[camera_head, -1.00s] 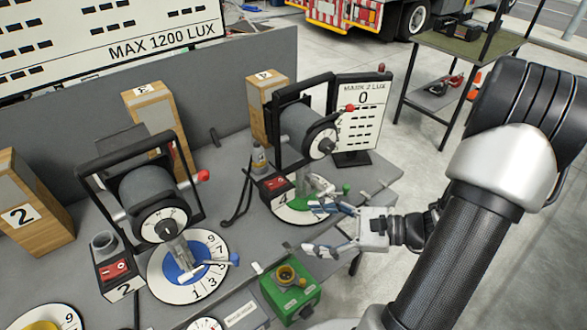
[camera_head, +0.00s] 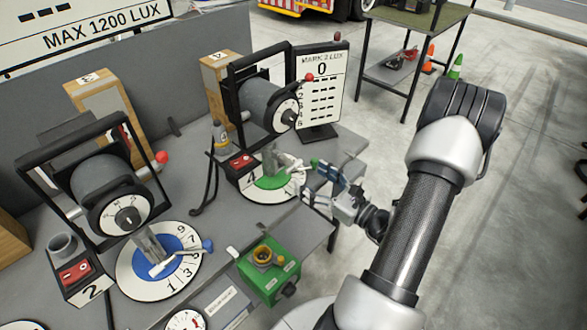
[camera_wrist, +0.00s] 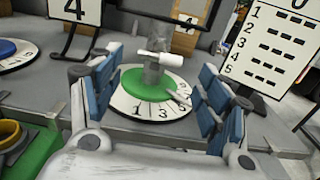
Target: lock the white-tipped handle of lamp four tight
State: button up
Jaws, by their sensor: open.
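Lamp four (camera_head: 262,106) is a grey drum in a black frame, above a green disc (camera_head: 270,180) on a white numbered dial (camera_head: 258,194). In the wrist view, the white-tipped handle (camera_wrist: 160,58) lies across the grey post over the green disc (camera_wrist: 150,84). A slim pale lever (camera_wrist: 178,97) sits low on the disc's right side. My gripper (camera_head: 318,184) is open beside the dial, to its right. In the wrist view its blue-padded fingers frame the post and handle from left and right, apart from them, with nothing held.
A green box with a yellow-ringed knob (camera_head: 270,265) stands in front of the dial. Lamp two (camera_head: 105,190), with a blue disc, is at the left. Open floor lies to the right of the bench.

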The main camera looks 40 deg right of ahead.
aim_at(295, 167)
jog(key=w, duration=0.5)
jog(key=w+b, duration=0.1)
jog(key=w, duration=0.1)
jog(key=shift+w+a, duration=0.2)
jog(key=shift+a, duration=0.1)
jog(key=shift+c, duration=0.4)
jog(key=c, duration=1)
